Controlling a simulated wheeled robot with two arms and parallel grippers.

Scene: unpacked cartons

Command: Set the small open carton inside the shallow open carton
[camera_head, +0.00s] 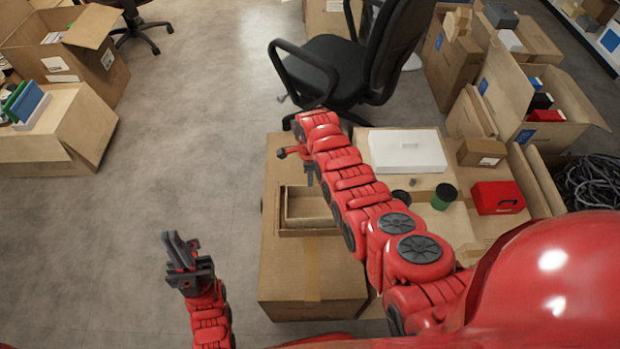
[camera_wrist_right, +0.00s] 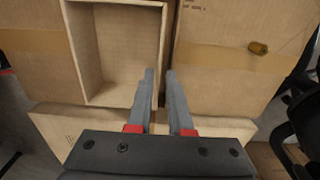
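An open tan carton (camera_head: 308,230) lies on top of a large closed carton, below my right forearm. A lighter, box-like shape (camera_head: 308,207) shows inside its rim. I cannot tell for certain whether this is the small carton nested in the shallow one. In the right wrist view an open carton (camera_wrist_right: 120,45) shows its bare floor. My right gripper (camera_wrist_right: 159,75) is open there, its two fingers apart at that carton's right wall. In the head view the right gripper (camera_head: 309,172) is at the carton's far edge, partly hidden. My left gripper (camera_head: 183,247) is open and empty over the floor.
The large closed carton (camera_head: 305,275) has tape down its middle. To its right stand a white box (camera_head: 407,152), a green-sided can (camera_head: 444,196) and a red case (camera_head: 497,198). An office chair (camera_head: 335,65) is behind.

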